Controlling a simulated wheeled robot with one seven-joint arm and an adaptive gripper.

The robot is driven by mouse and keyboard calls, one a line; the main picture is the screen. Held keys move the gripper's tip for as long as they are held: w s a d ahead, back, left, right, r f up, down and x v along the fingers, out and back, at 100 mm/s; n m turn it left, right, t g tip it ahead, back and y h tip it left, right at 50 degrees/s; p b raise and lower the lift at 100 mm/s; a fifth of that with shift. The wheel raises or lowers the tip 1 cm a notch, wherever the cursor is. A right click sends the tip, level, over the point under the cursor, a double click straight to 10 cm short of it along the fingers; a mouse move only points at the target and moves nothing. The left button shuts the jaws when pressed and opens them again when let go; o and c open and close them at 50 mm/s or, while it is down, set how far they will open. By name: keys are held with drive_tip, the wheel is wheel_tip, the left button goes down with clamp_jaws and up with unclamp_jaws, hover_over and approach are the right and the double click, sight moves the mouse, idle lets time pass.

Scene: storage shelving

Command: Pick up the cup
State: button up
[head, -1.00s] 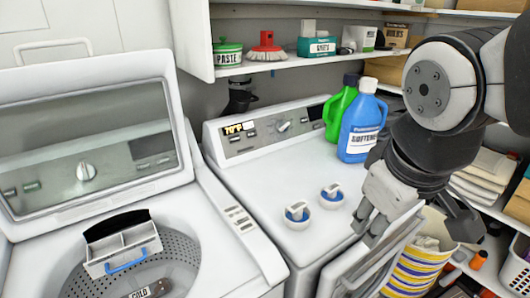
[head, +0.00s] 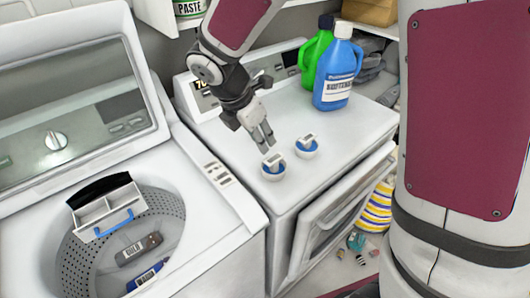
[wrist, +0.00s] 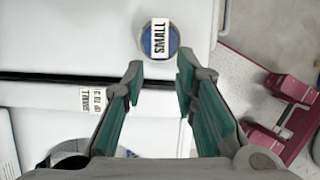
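I cannot tell from that view alone which cup this is.
A blue softener jug (head: 335,75) and a green jug (head: 313,62) stand at the back of the machine top (head: 352,128). An open washer (head: 205,240) is at left. The right of the machine top is clear. A striped basket (head: 375,208) is at lower right.

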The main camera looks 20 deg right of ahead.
sight(274, 159)
drive_tip(key=x, duration=0.6)
drive_tip(key=shift+d+f, duration=0.15)
drive_tip(key=shift+f, duration=0.2)
drive_tip(key=shift+w+d+p+x, duration=0.1)
drive_tip(key=shift+p+x, duration=0.05)
drive_tip(key=shift+x, duration=1.2)
drive_tip(key=shift+w+d+p+x, duration=0.1)
drive_tip(key=shift+w+p+x, duration=0.05)
drive_tip(key=shift+x, duration=1.25)
drive_tip(key=shift+s+r, duration=0.1)
drive_tip(key=shift+r, duration=0.05)
clamp_jaws()
